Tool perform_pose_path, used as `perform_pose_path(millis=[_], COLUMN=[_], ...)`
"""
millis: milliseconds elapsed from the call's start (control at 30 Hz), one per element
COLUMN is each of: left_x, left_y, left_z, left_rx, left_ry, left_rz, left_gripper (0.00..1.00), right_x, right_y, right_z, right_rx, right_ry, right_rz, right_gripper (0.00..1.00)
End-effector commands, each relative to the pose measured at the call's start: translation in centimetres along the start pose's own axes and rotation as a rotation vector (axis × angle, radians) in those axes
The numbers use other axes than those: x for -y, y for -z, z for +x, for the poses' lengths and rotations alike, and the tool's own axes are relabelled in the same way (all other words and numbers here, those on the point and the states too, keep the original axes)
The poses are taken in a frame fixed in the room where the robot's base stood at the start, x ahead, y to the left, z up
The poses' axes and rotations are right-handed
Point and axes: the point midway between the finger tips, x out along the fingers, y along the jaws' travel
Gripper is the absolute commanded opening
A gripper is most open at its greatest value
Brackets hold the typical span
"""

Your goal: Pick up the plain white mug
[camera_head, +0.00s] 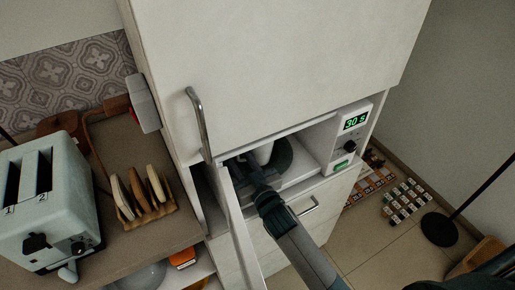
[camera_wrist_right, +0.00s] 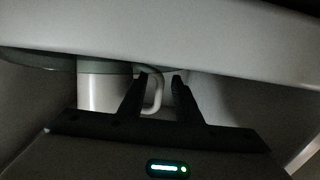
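A white mug (camera_head: 264,153) is inside the open microwave, on a dark round plate (camera_head: 284,156). My right gripper hides part of it in the head view. In the right wrist view the mug's plain white side (camera_wrist_right: 103,92) is left of the fingers, and its curved handle (camera_wrist_right: 157,92) shows between them. My right gripper (camera_head: 245,166) reaches into the microwave. In the wrist view its fingers (camera_wrist_right: 160,80) are apart, with the handle nearer the left finger; I cannot tell whether they touch. My left gripper is not in view.
The microwave door (camera_head: 242,232) stands open left of my right arm. The microwave's control panel (camera_head: 347,138) is right of the opening. A cabinet (camera_head: 290,60) is above it. A toaster (camera_head: 48,205) and a toast rack (camera_head: 150,212) stand on the left counter.

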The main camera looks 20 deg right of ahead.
Motion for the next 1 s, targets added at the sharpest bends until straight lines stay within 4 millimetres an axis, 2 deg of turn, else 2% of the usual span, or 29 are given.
perform_pose_path(millis=[33,100,133,1000], left_x=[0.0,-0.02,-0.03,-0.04], left_y=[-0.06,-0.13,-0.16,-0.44], left_z=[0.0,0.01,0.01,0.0], left_rx=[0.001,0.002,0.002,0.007], left_ry=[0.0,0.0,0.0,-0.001], left_rz=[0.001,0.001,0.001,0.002], left_gripper=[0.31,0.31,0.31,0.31], right_x=[0.0,0.0,0.0,0.0], right_y=[0.0,0.0,0.0,0.0], right_z=[-0.01,-0.01,-0.01,-0.02], right_rx=[0.0,0.0,0.0,0.0], right_ry=[0.0,0.0,0.0,0.0], right_rz=[0.0,0.0,0.0,0.0], right_gripper=[0.19,0.02,0.0,0.0])
